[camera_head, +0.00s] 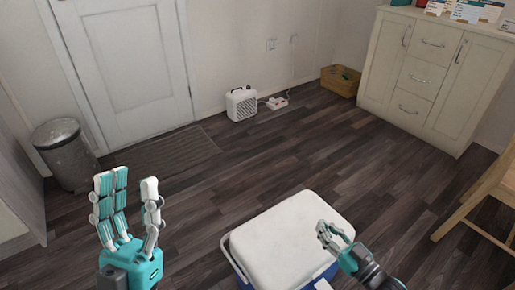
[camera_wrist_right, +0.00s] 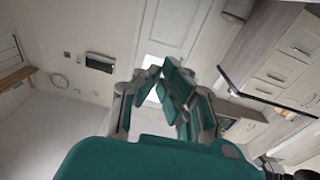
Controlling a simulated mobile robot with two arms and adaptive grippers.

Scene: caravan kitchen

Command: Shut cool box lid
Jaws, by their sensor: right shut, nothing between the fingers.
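The cool box has a white lid (camera_head: 285,240) and a blue body (camera_head: 325,275), and stands on the floor at the bottom centre of the head view. The lid lies over the top of the box and looks nearly flat; I cannot tell whether it is fully seated. A pale rim or handle shows along its left side. My right gripper (camera_head: 325,236) is shut and empty at the lid's right part; contact is unclear. It also shows in the right wrist view (camera_wrist_right: 160,72), its fingers pointing away from the box. My left gripper (camera_head: 130,185) is open and empty, fingers up, left of the box.
A bin (camera_head: 66,155) stands at the left by the door, with a mat (camera_head: 165,155) before it. A white heater (camera_head: 241,104) and a basket (camera_head: 340,82) are by the wall. A cabinet (camera_head: 430,75) and wooden chair (camera_head: 480,200) are at the right. The middle floor is clear.

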